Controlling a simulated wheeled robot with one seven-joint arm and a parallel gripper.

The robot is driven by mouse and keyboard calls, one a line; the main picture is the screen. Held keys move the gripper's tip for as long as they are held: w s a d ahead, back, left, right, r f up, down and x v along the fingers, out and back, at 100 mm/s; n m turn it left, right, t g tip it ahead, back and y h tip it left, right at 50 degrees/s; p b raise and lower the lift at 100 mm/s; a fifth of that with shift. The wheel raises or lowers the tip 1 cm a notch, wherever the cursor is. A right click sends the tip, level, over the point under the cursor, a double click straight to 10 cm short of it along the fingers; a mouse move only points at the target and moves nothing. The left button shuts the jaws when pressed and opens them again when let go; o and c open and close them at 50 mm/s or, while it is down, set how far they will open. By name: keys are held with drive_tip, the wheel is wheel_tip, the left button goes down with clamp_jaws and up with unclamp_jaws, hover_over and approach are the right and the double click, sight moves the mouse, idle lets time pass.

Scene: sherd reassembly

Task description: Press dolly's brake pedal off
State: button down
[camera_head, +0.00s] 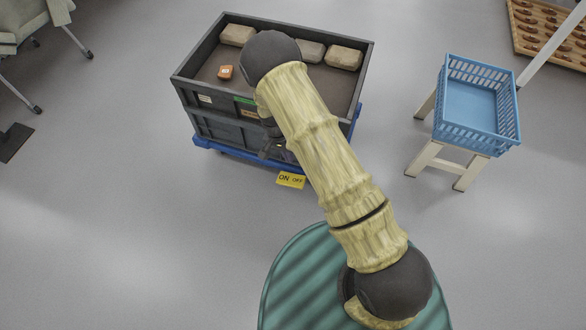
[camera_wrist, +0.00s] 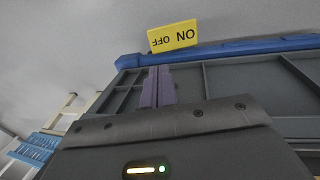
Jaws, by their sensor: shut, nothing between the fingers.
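The blue dolly (camera_head: 235,153) stands on the floor under a dark grey crate stack, left of centre. The yellow brake pedal (camera_head: 291,180), marked ON and OFF, sticks out from the dolly's near edge. In the wrist view the pedal (camera_wrist: 173,37) appears upside down at the top, beyond the dolly's blue edge (camera_wrist: 235,49). My gripper's fingers (camera_wrist: 159,76) are together and empty, pointing toward the pedal and apart from it in the picture. In the head view my arm hides part of the crate and most of the gripper. I cannot tell which way the pedal is tilted.
The upper grey crate (camera_head: 190,93) holds several tan wrapped blocks and a small orange item (camera_head: 225,72). A blue basket (camera_head: 470,105) sits on a white stool (camera_head: 425,157) at the right. A chair stands at the upper left. Floor before the dolly is clear.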

sight(297, 180)
drive_tip(key=b+x, duration=0.7)
drive_tip(key=x, duration=0.6)
drive_tip(key=shift+f, duration=0.4)
drive_tip(key=shift+w, duration=0.1)
